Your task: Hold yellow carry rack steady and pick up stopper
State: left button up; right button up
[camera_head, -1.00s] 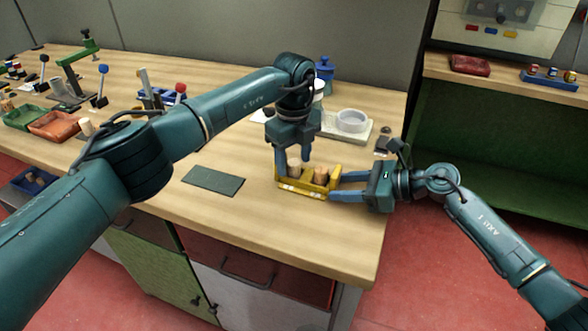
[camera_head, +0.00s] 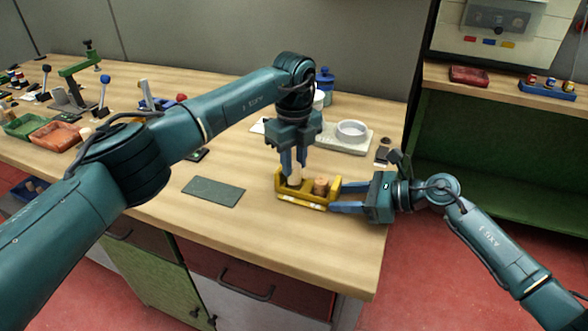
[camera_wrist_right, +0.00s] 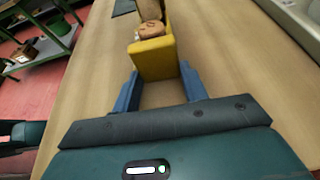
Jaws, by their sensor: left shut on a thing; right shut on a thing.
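The yellow carry rack (camera_head: 303,201) stands on the wooden bench near its front right. A pale stopper (camera_head: 296,176) stands upright in the left part of the rack. A browner cork stopper (camera_head: 320,185) sits in its right part and also shows in the right wrist view (camera_wrist_right: 150,30). My left gripper (camera_head: 294,170) points down and is shut on the pale stopper. My right gripper (camera_head: 338,195) reaches in from the right and is shut on the near end of the rack, as the right wrist view (camera_wrist_right: 160,70) shows. The stopper's lower end is hidden inside the rack.
A dark flat mat (camera_head: 213,192) lies left of the rack. A white tray with a round dish (camera_head: 352,130) and a blue jar (camera_head: 325,80) stand behind. Red and green bins (camera_head: 54,137) are at the far left. Bare bench lies in front of the rack.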

aim_at(294, 164)
pick_arm(q)
notch_tip(294, 164, up, 8)
jog(key=shift+f, duration=0.1)
pick_arm(e)
jog(key=o, duration=1.2)
jog(key=shift+d, duration=0.1)
